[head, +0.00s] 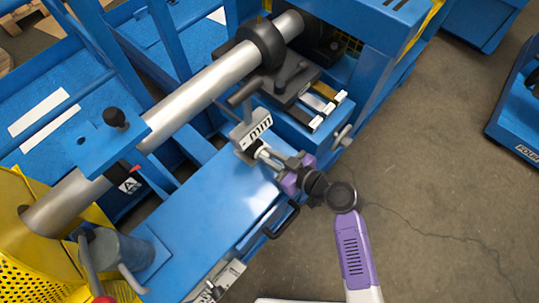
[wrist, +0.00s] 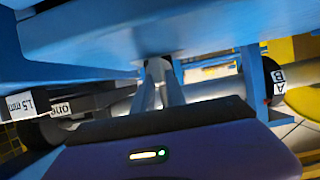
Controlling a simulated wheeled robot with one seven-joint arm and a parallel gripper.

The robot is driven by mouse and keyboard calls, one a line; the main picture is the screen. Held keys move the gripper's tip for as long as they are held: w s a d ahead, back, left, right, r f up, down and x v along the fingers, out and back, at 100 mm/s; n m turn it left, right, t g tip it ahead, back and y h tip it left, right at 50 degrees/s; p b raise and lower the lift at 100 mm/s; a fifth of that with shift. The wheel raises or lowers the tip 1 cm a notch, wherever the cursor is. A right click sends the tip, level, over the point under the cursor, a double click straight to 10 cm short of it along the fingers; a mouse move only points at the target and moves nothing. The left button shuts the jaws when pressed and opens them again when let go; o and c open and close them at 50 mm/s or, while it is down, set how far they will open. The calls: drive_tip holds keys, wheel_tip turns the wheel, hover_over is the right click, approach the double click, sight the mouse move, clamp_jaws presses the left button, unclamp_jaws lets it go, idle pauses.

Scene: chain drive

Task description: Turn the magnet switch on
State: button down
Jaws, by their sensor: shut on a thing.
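A grey block (head: 251,136) with a black-and-white label stands on the blue bench (head: 195,215) in the head view. I cannot make out which part is the magnet switch. My gripper (head: 264,153) reaches from the lower right to the block's near side and is shut on a small part there, which its fingers mostly hide.
A long steel shaft (head: 195,92) runs diagonally behind the block. A black handle (head: 282,220) sits on the bench's front edge. A yellow perforated guard (head: 30,265) is at lower left. Concrete floor (head: 440,150) is clear at right.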

drive_tip(key=m+b, duration=0.1)
drive_tip(key=m+g+y+b, duration=0.1)
drive_tip(key=m+b, duration=0.1)
drive_tip(key=shift+w+d+f+g, duration=0.25)
drive_tip(key=shift+w+d+g, duration=0.05)
drive_tip(key=shift+w, duration=0.1)
drive_tip(key=shift+w+d+f+m+g+y+b, duration=0.1)
drive_tip(key=shift+m+g+y+b, duration=0.15)
drive_tip(key=shift+m+y+b, duration=0.4)
drive_tip(key=shift+w+d+m+g+y+b, duration=0.1)
drive_tip(key=shift+m+g+y+b, duration=0.15)
drive_tip(key=shift+m+y+b, duration=0.4)
drive_tip(key=shift+m, duration=0.3)
drive_tip(key=c, duration=1.4)
unclamp_jaws()
drive_tip(key=shift+o, duration=0.2)
drive_tip(key=shift+v, duration=3.9)
